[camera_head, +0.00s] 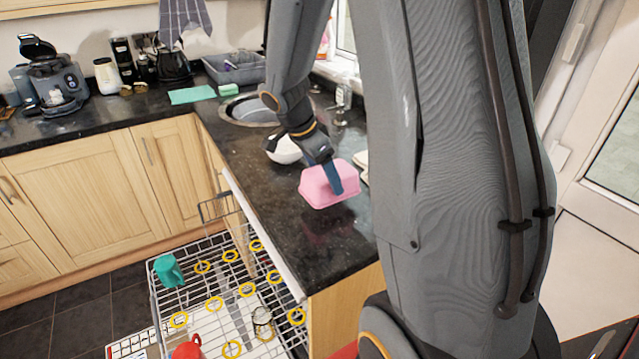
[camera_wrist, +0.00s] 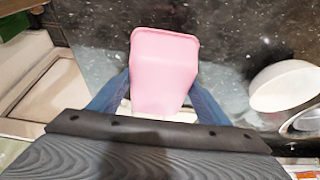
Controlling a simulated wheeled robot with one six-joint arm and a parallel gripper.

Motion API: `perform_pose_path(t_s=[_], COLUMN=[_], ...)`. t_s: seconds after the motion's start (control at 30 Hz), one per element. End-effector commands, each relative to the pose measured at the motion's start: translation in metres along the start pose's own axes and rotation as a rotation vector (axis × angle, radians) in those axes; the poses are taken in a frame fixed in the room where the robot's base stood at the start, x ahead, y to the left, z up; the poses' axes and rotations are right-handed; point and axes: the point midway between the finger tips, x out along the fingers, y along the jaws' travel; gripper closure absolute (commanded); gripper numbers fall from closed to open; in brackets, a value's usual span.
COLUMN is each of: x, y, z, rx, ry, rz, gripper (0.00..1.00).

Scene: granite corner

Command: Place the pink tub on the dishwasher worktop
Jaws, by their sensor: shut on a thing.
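The pink tub (camera_head: 320,188) is over the dark granite worktop (camera_head: 290,227) above the open dishwasher. My gripper (camera_head: 333,178) is shut on the tub, with one blue finger showing against its side in the head view. In the wrist view the pink tub (camera_wrist: 163,65) sits between the two blue fingers (camera_wrist: 160,98). The tub looks upside down, its rim lower than its flat base. A dark reddish reflection shows on the worktop below it. I cannot tell whether it touches the worktop.
A white bowl (camera_head: 285,150) stands just behind the tub, near the sink (camera_head: 250,110). White items (camera_head: 361,160) lie to its right. The dishwasher rack (camera_head: 225,300) is pulled out below, holding a teal mug (camera_head: 168,270) and a red item (camera_head: 187,348). The worktop's front part is clear.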

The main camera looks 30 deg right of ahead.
Motion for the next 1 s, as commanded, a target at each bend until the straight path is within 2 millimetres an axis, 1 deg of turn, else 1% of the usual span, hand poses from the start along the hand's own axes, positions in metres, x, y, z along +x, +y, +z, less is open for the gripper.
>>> perform_pose_path(t_s=[0.33, 0.43, 0.87, 0.9, 0.97, 1.0], x=[0.036, 0.040, 0.044, 0.043, 0.043, 0.043], y=[0.001, 0.000, 0.000, 0.000, 0.000, 0.000], z=[0.015, 0.017, 0.018, 0.018, 0.018, 0.018], rx=[-0.003, 0.000, 0.000, 0.000, 0.000, 0.000], ry=[-0.001, -0.001, -0.001, -0.001, -0.001, -0.001], rz=[0.003, 0.000, 0.000, 0.000, 0.000, 0.000], gripper=[0.52, 0.52, 0.52, 0.24, 0.14, 0.11])
